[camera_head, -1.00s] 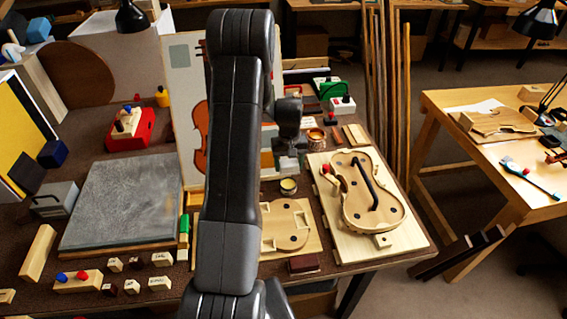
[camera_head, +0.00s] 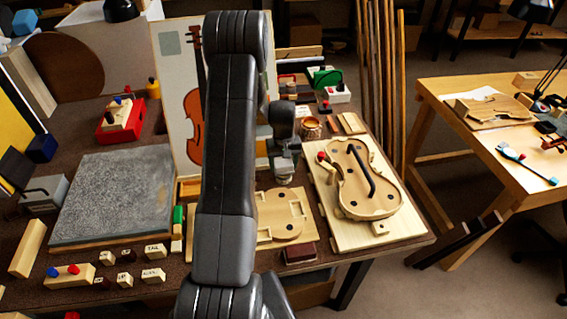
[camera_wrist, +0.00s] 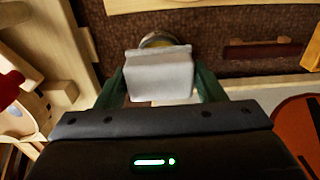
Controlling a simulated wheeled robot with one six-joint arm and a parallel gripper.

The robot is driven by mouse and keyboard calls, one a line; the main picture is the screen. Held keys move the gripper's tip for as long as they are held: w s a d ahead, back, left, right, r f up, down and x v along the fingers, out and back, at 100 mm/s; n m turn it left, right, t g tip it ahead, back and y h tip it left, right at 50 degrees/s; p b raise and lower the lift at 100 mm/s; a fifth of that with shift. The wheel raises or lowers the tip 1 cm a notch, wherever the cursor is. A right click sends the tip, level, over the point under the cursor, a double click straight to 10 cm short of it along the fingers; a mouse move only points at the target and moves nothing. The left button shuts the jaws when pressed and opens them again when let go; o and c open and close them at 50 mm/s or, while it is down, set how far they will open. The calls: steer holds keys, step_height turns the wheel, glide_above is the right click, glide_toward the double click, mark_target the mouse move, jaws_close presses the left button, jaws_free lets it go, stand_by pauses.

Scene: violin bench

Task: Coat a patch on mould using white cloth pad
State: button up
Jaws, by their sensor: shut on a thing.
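The violin-shaped wooden mould (camera_head: 352,199) with dark holes and a black bar across it lies on a pale board at the right of the bench. My gripper (camera_head: 284,168) is left of the mould, low over the bench. In the wrist view my gripper (camera_wrist: 160,92) has its green fingers shut on the white cloth pad (camera_wrist: 160,78). The pad is at or just over a small round tin (camera_wrist: 158,40), which is partly hidden behind it. I cannot tell whether the pad touches the tin's contents.
A flat wooden template (camera_head: 268,236) and a dark red block (camera_head: 299,252) lie in front of my gripper. A board with a violin picture (camera_head: 174,75) stands to the left, close to my arm. A grey slab (camera_head: 115,195) lies farther left. An amber jar (camera_head: 310,127) stands behind.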

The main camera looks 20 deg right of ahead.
mark_target(283, 162)
steer(key=shift+f+b, duration=0.6)
steer(key=shift+b, duration=0.1)
stand_by(2.2)
steer(key=shift+r, duration=0.1)
steer(key=shift+r+p, duration=1.6)
steer(key=shift+r, duration=1.9)
